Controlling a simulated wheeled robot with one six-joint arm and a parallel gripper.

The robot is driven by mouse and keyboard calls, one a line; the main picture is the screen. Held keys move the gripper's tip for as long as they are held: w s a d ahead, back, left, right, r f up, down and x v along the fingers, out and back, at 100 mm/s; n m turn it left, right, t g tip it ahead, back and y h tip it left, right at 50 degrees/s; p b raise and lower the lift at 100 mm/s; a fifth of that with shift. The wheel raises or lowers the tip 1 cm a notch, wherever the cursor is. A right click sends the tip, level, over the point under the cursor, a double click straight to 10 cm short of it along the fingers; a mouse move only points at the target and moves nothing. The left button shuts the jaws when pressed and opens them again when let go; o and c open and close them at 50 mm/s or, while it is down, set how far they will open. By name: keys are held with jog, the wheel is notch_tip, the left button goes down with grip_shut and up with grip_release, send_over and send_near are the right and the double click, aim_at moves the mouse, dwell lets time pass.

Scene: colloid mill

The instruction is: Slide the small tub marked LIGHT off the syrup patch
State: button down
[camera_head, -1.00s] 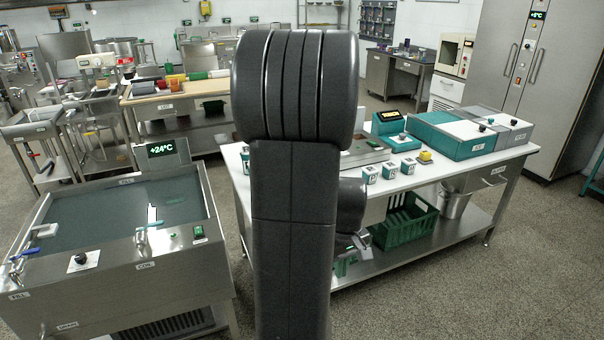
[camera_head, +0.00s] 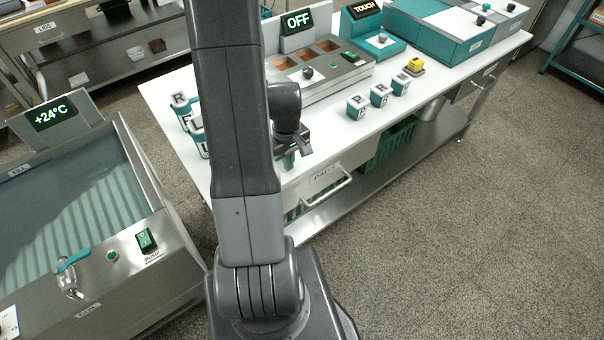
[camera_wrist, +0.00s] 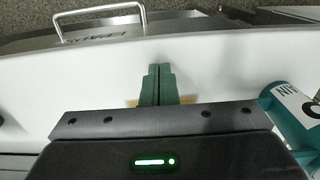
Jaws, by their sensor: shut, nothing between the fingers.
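My gripper (camera_wrist: 157,85) is shut and empty, its green fingertips together over the white worktop in the wrist view. A tan patch (camera_wrist: 131,103) shows on the worktop on both sides of the fingers, partly hidden by my gripper; I cannot tell whether it is the syrup. A white and teal tub (camera_wrist: 296,118) lies at the right of the wrist view, apart from the fingers, its lettering only partly visible. In the head view, small tubs (camera_head: 182,104) stand left of my arm, partly hidden. I cannot read LIGHT on any tub.
A metal unit showing OFF (camera_head: 330,75) stands behind. A drawer with a handle (camera_head: 325,180) is at the front edge. A water basin (camera_head: 70,220) is at left.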

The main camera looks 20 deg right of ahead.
jog(key=w, duration=0.2)
jog(key=w+a, duration=0.1)
jog(key=shift+w+a+r+p, duration=0.1)
jog(key=shift+w+r+p, duration=0.1)
jog(key=shift+w+p, duration=0.15)
jog(key=shift+w, duration=0.1)
jog(key=w+a, duration=0.1)
jog(key=w, duration=0.3)
jog(key=w+a+b, duration=0.1)
jog(key=w+a, duration=0.1)
jog(key=w, duration=0.3)
jog(key=w+a, duration=0.2)
jog(key=w, duration=0.3)
jog(key=shift+w+a, duration=0.15)
jog(key=shift+w, duration=0.1)
